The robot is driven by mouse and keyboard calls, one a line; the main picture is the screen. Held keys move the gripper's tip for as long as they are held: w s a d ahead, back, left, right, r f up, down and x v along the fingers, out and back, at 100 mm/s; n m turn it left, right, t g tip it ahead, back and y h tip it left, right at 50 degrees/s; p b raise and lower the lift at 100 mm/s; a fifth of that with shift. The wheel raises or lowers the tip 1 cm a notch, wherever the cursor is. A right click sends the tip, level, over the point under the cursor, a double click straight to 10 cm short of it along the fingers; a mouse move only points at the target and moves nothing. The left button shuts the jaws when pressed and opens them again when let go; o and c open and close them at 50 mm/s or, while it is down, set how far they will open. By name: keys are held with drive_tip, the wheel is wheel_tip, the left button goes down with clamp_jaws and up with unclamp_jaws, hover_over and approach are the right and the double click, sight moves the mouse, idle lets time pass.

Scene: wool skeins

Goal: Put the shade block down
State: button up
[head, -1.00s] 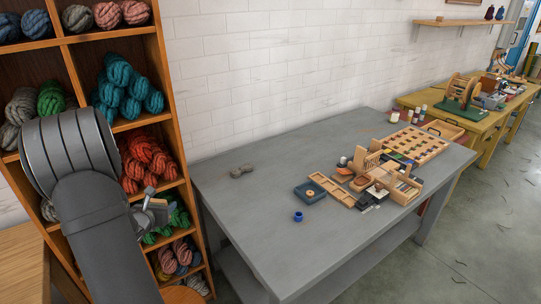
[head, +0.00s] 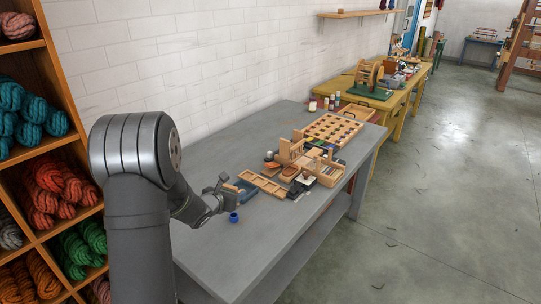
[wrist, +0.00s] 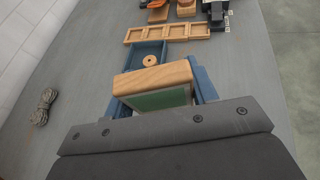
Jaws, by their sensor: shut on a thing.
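The shade block (wrist: 155,80), light wood with a green face, is in my gripper (wrist: 160,88) in the wrist view. The gripper is shut on it, with a blue finger at each side. In the head view my gripper (head: 222,193) is above the grey table near its left part, and the block cannot be made out clearly there. A blue tray (wrist: 133,53) with a round wooden disc (wrist: 149,61) lies just beyond the block in the wrist view. It is partly hidden by the gripper in the head view (head: 247,188).
A row of wooden compartments (head: 262,185) lies beyond the tray. Wooden tools and a slotted wooden board (head: 333,130) stand farther back. A grey skein (wrist: 43,106) lies at left. The table's front (head: 270,235) is clear.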

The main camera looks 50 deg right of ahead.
drive_tip(key=s+d+m+g, duration=0.2)
drive_tip(key=s+d, duration=0.4)
drive_tip(key=s, duration=0.3)
drive_tip(key=s+d+m+g, duration=0.1)
drive_tip(key=s+d+g, duration=0.1)
drive_tip(key=s+d, duration=0.5)
hover_over(269, 213)
drive_tip(key=shift+h, duration=0.3)
wheel_tip(269, 213, down, 7)
drive_tip(key=shift+f, duration=1.95)
drive_tip(key=shift+f, duration=0.15)
drive_tip(key=o, duration=1)
drive_tip(key=shift+c, duration=0.2)
